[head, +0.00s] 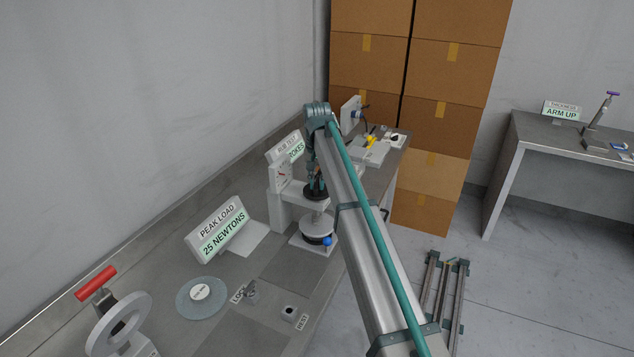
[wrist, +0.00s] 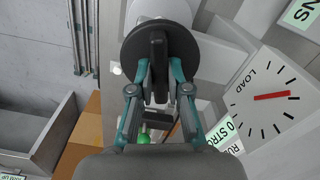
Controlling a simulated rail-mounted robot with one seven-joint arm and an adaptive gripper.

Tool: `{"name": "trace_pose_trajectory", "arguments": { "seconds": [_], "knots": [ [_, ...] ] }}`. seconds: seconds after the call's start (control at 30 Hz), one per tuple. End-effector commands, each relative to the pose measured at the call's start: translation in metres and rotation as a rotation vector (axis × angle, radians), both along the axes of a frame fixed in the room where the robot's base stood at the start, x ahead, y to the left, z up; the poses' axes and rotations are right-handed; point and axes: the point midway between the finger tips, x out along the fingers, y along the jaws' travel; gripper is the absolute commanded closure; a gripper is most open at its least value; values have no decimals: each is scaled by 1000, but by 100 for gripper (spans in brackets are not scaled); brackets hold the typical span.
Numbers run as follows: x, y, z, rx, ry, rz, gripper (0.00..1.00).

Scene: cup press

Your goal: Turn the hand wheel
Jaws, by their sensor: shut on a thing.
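The hand wheel is a dark round disc with a raised black bar across its top. In the wrist view the hand wheel (wrist: 130,42) fills the top middle, and the bar runs between the teal fingers of my gripper (wrist: 159,68). My gripper is shut on this bar. In the head view my gripper (head: 316,183) points down onto the hand wheel (head: 315,195) on top of the white press (head: 279,208). My arm partly covers the press from the right. A blue ball (head: 327,241) shows at the press's foot.
A load dial (wrist: 268,97) with a red needle stands close to my gripper. A peak load sign (head: 217,229) reads 25 newtons. A red-handled device (head: 118,322) stands at the front left. Cardboard boxes (head: 440,90) are stacked behind the bench, and another table (head: 560,135) is at right.

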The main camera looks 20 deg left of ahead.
Motion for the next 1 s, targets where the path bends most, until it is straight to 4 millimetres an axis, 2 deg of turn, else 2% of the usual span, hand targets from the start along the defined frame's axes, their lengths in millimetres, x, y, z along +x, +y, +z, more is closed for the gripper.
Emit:
{"name": "trace_pose_trajectory", "arguments": {
  "seconds": [0.2,0.5,0.53,0.67,1.0],
  "knots": [
    [0,0,0,0,0,-122,100],
    [1,0,1,0,0,-134,100],
    [1,0,1,0,0,-134,80],
    [0,0,1,0,0,-134,59],
    [0,0,2,0,0,-133,58]
  ]
}}
